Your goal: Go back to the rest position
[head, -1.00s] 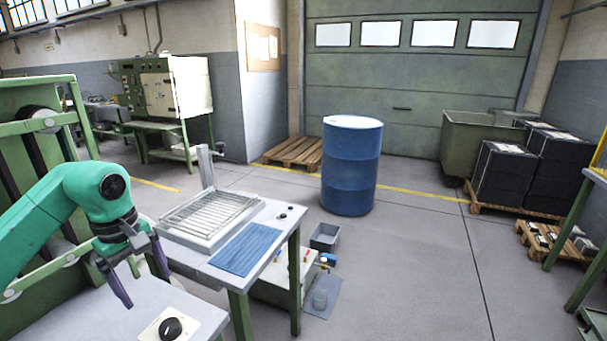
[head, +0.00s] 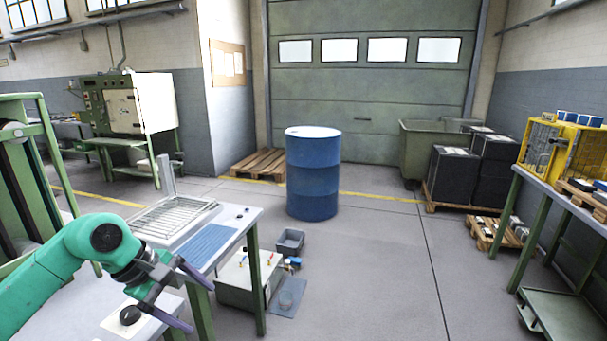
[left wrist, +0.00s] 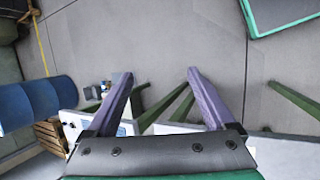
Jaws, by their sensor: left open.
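My left gripper (head: 188,301) is open and empty in the head view, above the front right part of the near grey table (head: 60,318). Its two purple fingers point to the right, and nothing is between them. A black knob on a white plate (head: 128,316) lies just left of the gripper on that table. In the left wrist view the open fingers (left wrist: 160,98) stand well apart, with grey floor and green table legs behind them. My right gripper is out of view.
A table with a wire rack (head: 172,218) and blue ribbed mat (head: 207,247) stands beyond the gripper. A blue drum (head: 313,175) stands on the floor. A grey bin (head: 290,242) and a box (head: 245,283) are on the floor. The floor at centre right is clear.

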